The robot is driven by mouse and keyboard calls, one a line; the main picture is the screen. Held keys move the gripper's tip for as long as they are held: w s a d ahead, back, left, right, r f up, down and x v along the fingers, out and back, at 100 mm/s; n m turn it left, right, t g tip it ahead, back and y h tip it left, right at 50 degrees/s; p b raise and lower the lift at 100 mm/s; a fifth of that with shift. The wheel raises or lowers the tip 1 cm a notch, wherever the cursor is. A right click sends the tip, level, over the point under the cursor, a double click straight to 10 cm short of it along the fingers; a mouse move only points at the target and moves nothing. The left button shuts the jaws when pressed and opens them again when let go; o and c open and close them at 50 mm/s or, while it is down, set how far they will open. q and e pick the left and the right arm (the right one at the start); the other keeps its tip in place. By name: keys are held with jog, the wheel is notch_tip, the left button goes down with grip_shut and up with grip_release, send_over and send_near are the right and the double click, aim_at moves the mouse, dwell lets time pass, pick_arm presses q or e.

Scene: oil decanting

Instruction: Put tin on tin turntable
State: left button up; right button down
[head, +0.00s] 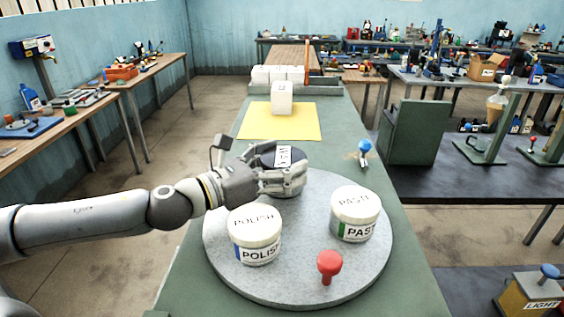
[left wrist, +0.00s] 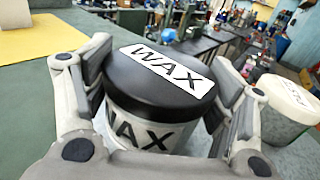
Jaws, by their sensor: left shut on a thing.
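The wax tin (head: 268,154) has a black lid with a white WAX label. It also shows large in the left wrist view (left wrist: 160,80). My left gripper (head: 284,182) is shut on its sides, one finger on each side, and covers much of its body. The tin looks upright at the far edge of the round grey turntable (head: 300,218); whether its base touches the turntable is hidden. On the turntable stand a white polish tin (head: 256,237) at front left and a white paste tin (head: 355,216) at right. My right gripper is not in view.
A red knob (head: 329,265) stands at the turntable's front. A blue-topped knob (head: 364,147) is on the green bench beyond it. A yellow mat (head: 262,124) with a white container (head: 282,98) lies further back. The turntable's middle is clear.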

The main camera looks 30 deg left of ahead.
aim_at(282, 157)
pick_arm(q)
jog(key=shift+f, duration=0.1)
jog(key=o, duration=1.5)
jog(key=shift+c, duration=0.2)
jog(key=shift+r, duration=5)
